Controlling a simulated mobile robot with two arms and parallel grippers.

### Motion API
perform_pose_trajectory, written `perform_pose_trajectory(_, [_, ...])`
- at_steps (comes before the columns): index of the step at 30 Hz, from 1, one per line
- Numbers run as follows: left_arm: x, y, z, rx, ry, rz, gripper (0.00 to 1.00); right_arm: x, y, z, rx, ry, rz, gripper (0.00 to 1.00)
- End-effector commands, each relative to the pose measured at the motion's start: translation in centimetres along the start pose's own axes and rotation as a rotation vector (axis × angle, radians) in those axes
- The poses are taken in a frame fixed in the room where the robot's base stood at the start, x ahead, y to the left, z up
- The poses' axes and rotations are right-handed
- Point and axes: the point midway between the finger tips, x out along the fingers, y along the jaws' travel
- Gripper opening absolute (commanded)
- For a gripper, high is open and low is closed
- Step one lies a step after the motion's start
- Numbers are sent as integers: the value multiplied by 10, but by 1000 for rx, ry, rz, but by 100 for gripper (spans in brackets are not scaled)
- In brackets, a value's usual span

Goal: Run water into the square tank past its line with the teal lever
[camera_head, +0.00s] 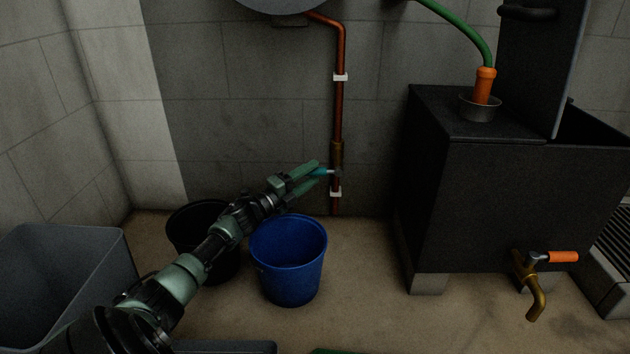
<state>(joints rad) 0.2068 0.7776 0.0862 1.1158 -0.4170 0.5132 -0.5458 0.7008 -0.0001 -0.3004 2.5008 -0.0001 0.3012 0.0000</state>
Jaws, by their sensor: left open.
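The teal lever (325,172) sits on a valve low on the copper pipe (341,120) at the back wall. My left gripper (316,175) is at the lever, with its fingers open and the lever showing between or just beyond their tips. I cannot tell if they touch it. A large black square-sided tank (480,205) stands on blocks at the right, with a partly open top. Its water level and any line are not visible. My right gripper is not in view.
A blue bucket (288,262) and a black bucket (190,222) stand below my left arm. A grey bin (60,262) is at left. A brass tap with an orange handle (562,257) juts from the tank. A green hose (466,28) enters a funnel (479,108) on top.

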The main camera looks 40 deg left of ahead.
Motion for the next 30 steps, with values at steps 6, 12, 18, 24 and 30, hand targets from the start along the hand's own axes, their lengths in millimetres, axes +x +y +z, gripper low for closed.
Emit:
perform_pose_trajectory(6, [20, 2, 0, 1, -1, 0, 45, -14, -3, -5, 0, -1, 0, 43])
perform_pose_trajectory(12, [23, 0, 0, 0, -1, 2, 45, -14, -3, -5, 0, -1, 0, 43])
perform_pose_trajectory(18, [23, 0, 0, 0, -1, 2, 23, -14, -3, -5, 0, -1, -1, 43])
perform_pose_trajectory(24, [22, 0, 0, -1, -1, 2, 0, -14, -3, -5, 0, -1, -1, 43])
perform_pose_trajectory(30, [22, 1, 0, -1, -1, 2, 0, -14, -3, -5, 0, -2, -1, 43])
